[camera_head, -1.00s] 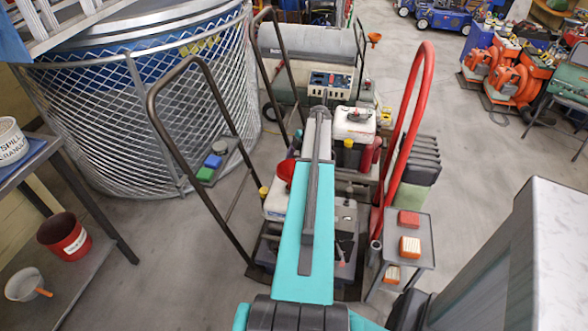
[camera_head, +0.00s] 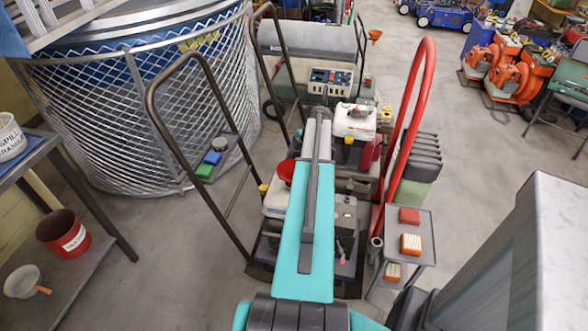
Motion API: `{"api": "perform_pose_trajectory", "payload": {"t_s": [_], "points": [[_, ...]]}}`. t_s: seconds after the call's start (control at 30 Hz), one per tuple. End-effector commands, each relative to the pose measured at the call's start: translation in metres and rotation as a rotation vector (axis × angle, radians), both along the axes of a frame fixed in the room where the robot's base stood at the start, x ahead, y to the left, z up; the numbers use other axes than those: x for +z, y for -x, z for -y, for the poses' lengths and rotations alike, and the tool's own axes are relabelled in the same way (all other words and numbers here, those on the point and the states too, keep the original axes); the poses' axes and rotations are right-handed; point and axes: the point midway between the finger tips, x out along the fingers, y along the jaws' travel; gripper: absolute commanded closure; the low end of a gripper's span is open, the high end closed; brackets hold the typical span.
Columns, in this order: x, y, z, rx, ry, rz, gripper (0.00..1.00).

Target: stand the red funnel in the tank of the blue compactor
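A red funnel (camera_head: 286,170) shows just left of my teal arm, at a white tank (camera_head: 276,200) with a yellow cap. My arm hides part of it, and I cannot tell whether it stands in the tank's opening. My arm reaches forward over the row of machines. My gripper is hidden beyond or below the arm, so its fingers do not show. Another white tank (camera_head: 355,121) sits right of the arm's far end, with a small part on top that is hard to make out. I cannot tell which machine is the blue compactor.
A red looped handle (camera_head: 425,80) and a dark handle frame (camera_head: 160,100) rise beside the arm. A small side table (camera_head: 425,250) with red and orange blocks stands at right. A mesh-walled tank (camera_head: 120,130) fills the left back. An orange funnel (camera_head: 374,36) shows farther back.

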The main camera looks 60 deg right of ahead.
Motion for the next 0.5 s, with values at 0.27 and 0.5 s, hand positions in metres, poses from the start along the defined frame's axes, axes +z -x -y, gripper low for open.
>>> {"api": "perform_pose_trajectory", "payload": {"t_s": [0.27,0.5], "points": [[-0.0034,-0.0001,0.0001,0.000,0.000,0.000,0.32],[0.0033,0.0000,0.0001,0.000,0.001,0.001,0.32]]}}
